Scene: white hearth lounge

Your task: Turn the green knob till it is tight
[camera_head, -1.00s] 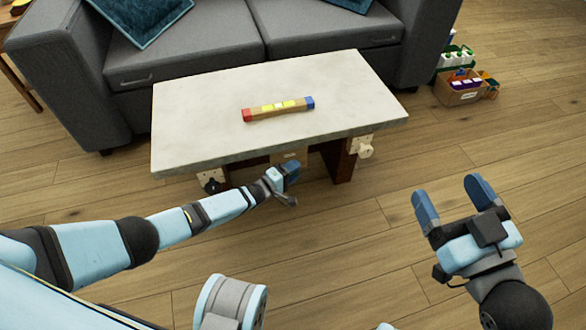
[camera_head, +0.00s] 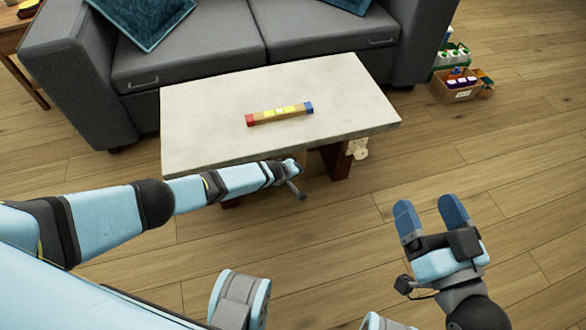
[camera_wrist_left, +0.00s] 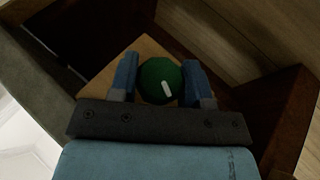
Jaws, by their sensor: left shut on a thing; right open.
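The green knob (camera_wrist_left: 158,82) shows in the left wrist view, with a white mark on its face pointing to the lower right. It sits in front of a tan wooden panel (camera_wrist_left: 100,82) under the table. My left gripper (camera_wrist_left: 162,80) has one blue finger on each side of the knob and is shut on it. In the head view my left gripper (camera_head: 292,168) reaches to the table's near edge, and the knob is hidden there. My right gripper (camera_head: 430,217) is open and empty above the floor, right of the table.
The pale-topped table (camera_head: 210,110) carries a level-like bar (camera_head: 280,114) with red and blue ends. A grey sofa (camera_head: 190,60) stands behind. A box (camera_head: 457,92) sits on the floor at right. The floor around my right gripper is clear.

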